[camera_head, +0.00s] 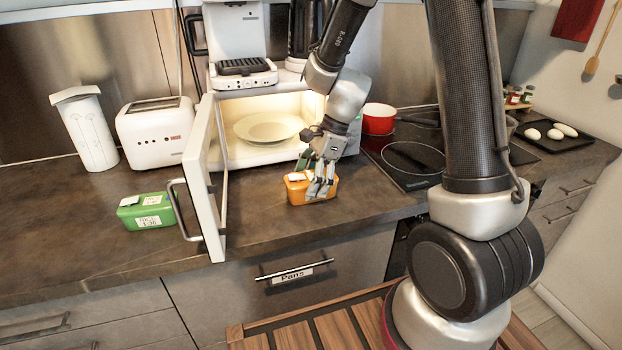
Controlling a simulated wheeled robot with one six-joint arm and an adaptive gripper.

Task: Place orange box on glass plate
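The orange box (298,190) stands on the dark counter in front of the open microwave. My gripper (320,190) points down at the box's right part, with its fingers over the front and top of it. I cannot tell whether the fingers are closed on the box or only beside it. The glass plate (268,128) is round and pale and lies inside the lit microwave (250,158), behind the box. The plate looks empty, and my arm hides the microwave's right side.
The microwave door (205,180) stands open towards the front, left of the orange box. A green box (147,211) sits left of the door. A toaster (157,133) stands behind it. A red pot (379,118) and the cooktop (412,160) are at right.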

